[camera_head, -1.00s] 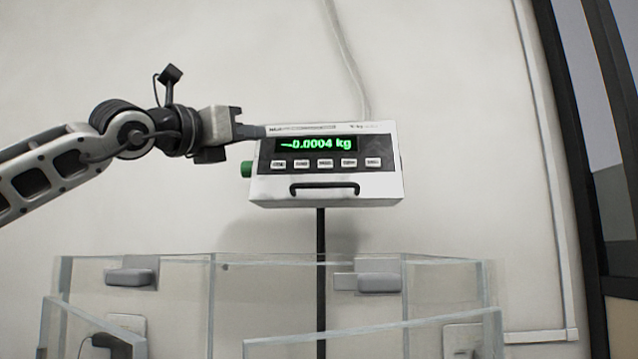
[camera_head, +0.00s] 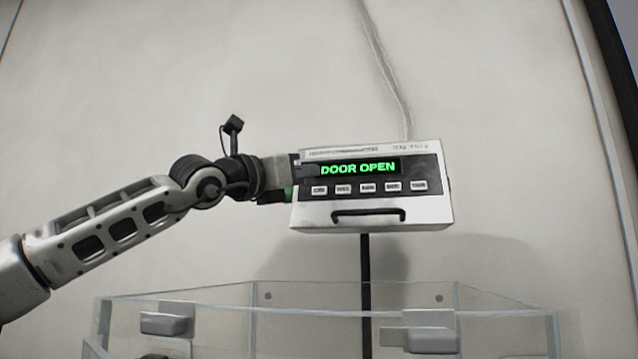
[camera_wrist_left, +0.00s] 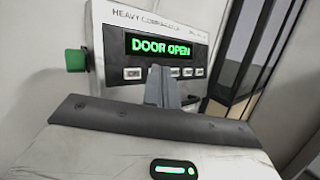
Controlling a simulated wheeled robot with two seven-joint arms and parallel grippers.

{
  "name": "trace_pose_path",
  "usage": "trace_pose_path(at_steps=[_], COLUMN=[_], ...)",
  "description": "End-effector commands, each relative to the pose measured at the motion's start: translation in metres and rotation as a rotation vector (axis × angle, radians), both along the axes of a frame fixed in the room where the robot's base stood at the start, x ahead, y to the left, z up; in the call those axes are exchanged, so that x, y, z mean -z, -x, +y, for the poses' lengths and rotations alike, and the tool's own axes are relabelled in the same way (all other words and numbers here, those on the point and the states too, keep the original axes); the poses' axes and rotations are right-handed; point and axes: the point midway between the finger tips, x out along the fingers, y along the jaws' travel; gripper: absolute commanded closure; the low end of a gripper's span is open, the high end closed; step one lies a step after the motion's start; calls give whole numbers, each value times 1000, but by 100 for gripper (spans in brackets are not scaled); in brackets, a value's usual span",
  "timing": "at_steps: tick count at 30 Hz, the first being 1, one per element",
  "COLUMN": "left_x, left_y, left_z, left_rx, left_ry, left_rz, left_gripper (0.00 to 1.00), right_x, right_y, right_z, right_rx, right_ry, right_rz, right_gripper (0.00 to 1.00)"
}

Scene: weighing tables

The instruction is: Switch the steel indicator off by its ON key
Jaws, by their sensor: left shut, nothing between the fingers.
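The steel indicator (camera_head: 430,213) is a pale box on a dark post, with a black front panel. Its lit green display (camera_head: 360,167) reads DOOR OPEN; the display also shows in the left wrist view (camera_wrist_left: 161,46). A row of several pale keys runs below it; the leftmost key (camera_head: 319,189) shows in both views, but its label is too small to read surely. My left gripper (camera_head: 309,170) is shut and empty at the panel's upper left. In the left wrist view its fingers (camera_wrist_left: 162,87) cover part of the key row; I cannot tell whether they touch. My right gripper is out of view.
A green knob (camera_wrist_left: 76,60) sticks out of the indicator's left side. A dark handle (camera_head: 368,214) is on its lower front. A clear-walled enclosure (camera_head: 200,300) with grey handles stands below. A cable runs up the plain wall behind. Free room lies right of the indicator.

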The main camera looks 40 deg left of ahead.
Motion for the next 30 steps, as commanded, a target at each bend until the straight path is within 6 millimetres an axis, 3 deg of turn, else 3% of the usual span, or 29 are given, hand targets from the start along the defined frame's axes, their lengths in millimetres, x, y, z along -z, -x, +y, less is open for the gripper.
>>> trace_pose_path(at_steps=[10, 30], left_x=[9, 11], left_y=[-30, -34], left_z=[17, 19], left_rx=[1, 1], left_ry=[1, 0], left_rz=[1, 0], left_gripper=[100, 100], right_x=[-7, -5], right_y=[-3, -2], right_z=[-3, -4], right_rx=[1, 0], right_ry=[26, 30], right_rz=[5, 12], right_gripper=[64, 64])
